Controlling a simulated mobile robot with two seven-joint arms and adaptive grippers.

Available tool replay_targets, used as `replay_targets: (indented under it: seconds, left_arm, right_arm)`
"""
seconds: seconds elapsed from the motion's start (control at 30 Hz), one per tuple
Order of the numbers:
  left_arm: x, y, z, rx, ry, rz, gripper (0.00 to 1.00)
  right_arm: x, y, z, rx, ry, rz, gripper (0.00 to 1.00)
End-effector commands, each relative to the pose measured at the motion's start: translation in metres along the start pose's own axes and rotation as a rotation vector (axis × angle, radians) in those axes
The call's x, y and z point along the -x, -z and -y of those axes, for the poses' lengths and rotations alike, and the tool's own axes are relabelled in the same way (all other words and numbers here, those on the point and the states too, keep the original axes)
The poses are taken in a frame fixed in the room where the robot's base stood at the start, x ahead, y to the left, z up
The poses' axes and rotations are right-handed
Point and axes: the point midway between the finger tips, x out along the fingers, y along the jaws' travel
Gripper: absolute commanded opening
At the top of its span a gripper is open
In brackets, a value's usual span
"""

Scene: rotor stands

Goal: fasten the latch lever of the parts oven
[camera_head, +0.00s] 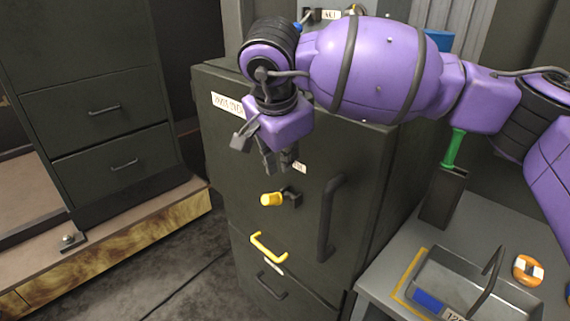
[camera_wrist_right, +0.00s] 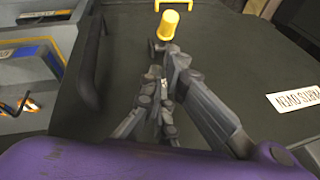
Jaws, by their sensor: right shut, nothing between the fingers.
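The parts oven (camera_head: 230,140) is a dark cabinet with a white label, which reads "PARTS OVEN" in the right wrist view (camera_wrist_right: 296,98). Its latch lever (camera_head: 271,199) has a yellow grip and a dark pivot on the door front. The yellow grip also shows at the top of the right wrist view (camera_wrist_right: 168,24). My right gripper (camera_head: 277,168) is shut and empty, above the lever in the head view. In the right wrist view its fingertips (camera_wrist_right: 160,75) lie just below the lever's pivot; I cannot tell whether they touch. My left gripper is not in view.
A dark vertical door handle (camera_head: 328,218) stands right of the lever. A yellow drawer handle (camera_head: 268,247) is below. At right, a grey bench holds a metal tray (camera_head: 470,270), an orange-and-white round part (camera_head: 528,270) and a green-handled tool (camera_head: 453,150) in a dark holder. Drawers (camera_head: 110,110) stand left.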

Motion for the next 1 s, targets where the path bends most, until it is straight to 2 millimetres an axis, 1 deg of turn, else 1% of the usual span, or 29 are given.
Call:
replay_targets:
  seconds: [0.03, 0.2, 0.3, 0.4, 0.6, 1.0]
  left_arm:
    - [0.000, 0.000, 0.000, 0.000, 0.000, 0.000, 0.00]
    - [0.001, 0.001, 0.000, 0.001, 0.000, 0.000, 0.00]
    - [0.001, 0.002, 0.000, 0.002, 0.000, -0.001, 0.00]
    - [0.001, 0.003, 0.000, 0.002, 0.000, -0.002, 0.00]
    - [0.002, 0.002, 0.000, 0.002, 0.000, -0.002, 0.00]
    - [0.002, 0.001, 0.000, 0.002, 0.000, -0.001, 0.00]
  right_arm:
    - [-0.010, 0.000, -0.001, -0.001, -0.004, 0.001, 0.00]
    - [-0.042, -0.001, -0.001, -0.001, -0.003, 0.001, 0.00]
    - [-0.058, -0.001, -0.001, 0.000, -0.002, 0.001, 0.00]
    - [-0.069, 0.000, 0.000, -0.001, 0.000, 0.001, 0.00]
    - [-0.080, 0.000, 0.000, 0.000, 0.001, 0.000, 0.00]
    - [-0.081, 0.000, 0.001, 0.002, 0.002, -0.005, 0.00]
